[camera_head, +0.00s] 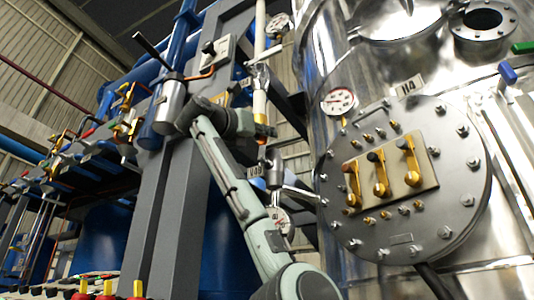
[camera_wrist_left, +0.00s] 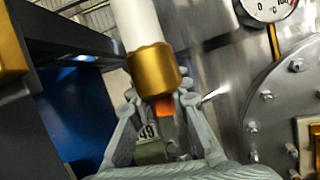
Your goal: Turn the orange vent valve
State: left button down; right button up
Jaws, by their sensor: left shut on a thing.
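The orange vent valve (camera_wrist_left: 165,106) shows as a small orange piece just below a brass collar (camera_wrist_left: 152,72) on a white vertical pipe (camera_wrist_left: 135,20). In the left wrist view my left gripper (camera_wrist_left: 160,100) has a finger on each side of it and is shut on it. In the head view my left gripper (camera_head: 262,131) is at the pipe, below the brass part, and a little of the orange valve (camera_head: 262,142) shows under it. A tag marked 49 (camera_wrist_left: 148,131) sits below the valve, between the fingers. My right gripper is not in view.
A large steel vessel (camera_head: 320,60) with a bolted round flange (camera_head: 460,185) and yellow-handled valves (camera_head: 410,160) stands to the right. A pressure gauge (camera_head: 339,101) is on it. A grey steel column (camera_head: 165,210) and blue pipes stand close on the left.

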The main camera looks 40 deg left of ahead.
pick_arm(q)
jog(key=c, duration=1.4)
grip_release()
jog(key=v, duration=1.2)
jog(key=shift+f, duration=0.1)
